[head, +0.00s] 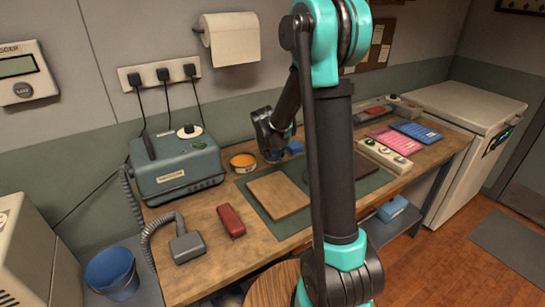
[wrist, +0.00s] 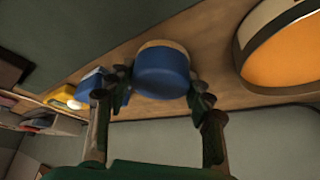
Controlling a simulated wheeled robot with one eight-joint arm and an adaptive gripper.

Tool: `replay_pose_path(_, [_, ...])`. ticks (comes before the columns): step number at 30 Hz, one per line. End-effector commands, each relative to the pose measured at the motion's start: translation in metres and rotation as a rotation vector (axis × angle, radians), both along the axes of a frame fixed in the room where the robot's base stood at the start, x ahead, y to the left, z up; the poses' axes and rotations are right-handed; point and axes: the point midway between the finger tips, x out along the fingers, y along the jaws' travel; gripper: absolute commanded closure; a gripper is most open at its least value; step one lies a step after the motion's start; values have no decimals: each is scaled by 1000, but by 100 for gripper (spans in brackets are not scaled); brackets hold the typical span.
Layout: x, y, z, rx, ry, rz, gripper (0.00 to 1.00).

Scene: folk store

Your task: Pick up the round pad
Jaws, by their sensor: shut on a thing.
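The round pad (wrist: 162,72) is a short blue cylinder with a tan edge. In the wrist view it sits between the two fingers of my gripper (wrist: 160,85), which touch it from both sides, so my gripper is shut on it. In the head view my gripper (head: 273,143) is low near the back of the wooden workbench (head: 205,268), and a bit of the blue pad (head: 273,156) shows under it. My arm hides part of this area. I cannot tell whether the pad still touches the bench.
An orange-topped round tin (head: 243,162) stands close by on the left. A small blue item (head: 295,147) lies just right of my gripper. A teal machine (head: 175,170), a red object (head: 231,220) and a tan board (head: 278,194) on a green mat are also on the bench.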

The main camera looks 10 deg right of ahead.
Motion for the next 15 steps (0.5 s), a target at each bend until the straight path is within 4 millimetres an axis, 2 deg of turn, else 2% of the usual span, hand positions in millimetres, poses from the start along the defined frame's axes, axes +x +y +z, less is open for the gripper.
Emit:
replay_pose_path(8, [0,0,4,0,0,0,82])
replay_pose_path(11, [0,0,10,0,0,0,82])
replay_pose_path(15, [0,0,29,0,0,0,82])
